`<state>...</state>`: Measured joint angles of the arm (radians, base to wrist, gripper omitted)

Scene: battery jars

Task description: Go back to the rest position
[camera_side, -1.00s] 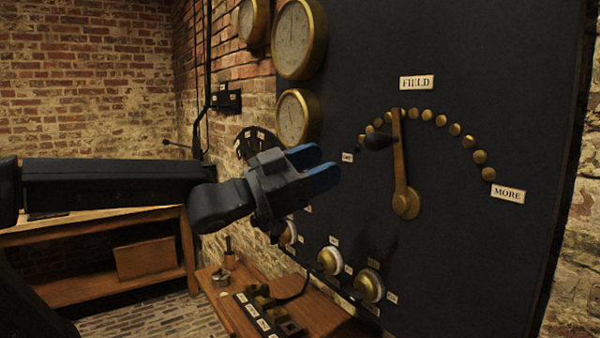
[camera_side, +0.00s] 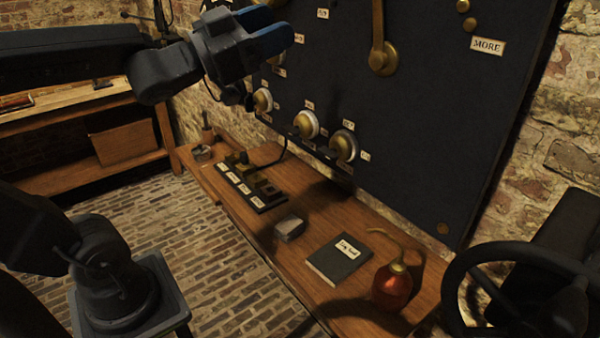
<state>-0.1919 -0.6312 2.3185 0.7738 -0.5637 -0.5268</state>
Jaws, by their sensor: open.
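My gripper (camera_side: 270,32) is at the top of the view, in front of the dark panel (camera_side: 420,150). Its blue-tipped fingers point right toward the panel, and nothing shows between them. The brass lever (camera_side: 380,40) stands on the panel to the right of the gripper, apart from it. Its upper part is cut off by the frame's top edge. The "MORE" label (camera_side: 487,46) is right of the lever.
Several brass-and-white knobs (camera_side: 343,146) line the lower panel. The wooden bench (camera_side: 300,258) below carries a labelled block row (camera_side: 252,186), a small grey box (camera_side: 289,227), a dark book (camera_side: 339,258) and a red oil can (camera_side: 392,286). A black handwheel (camera_side: 480,258) stands at right.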

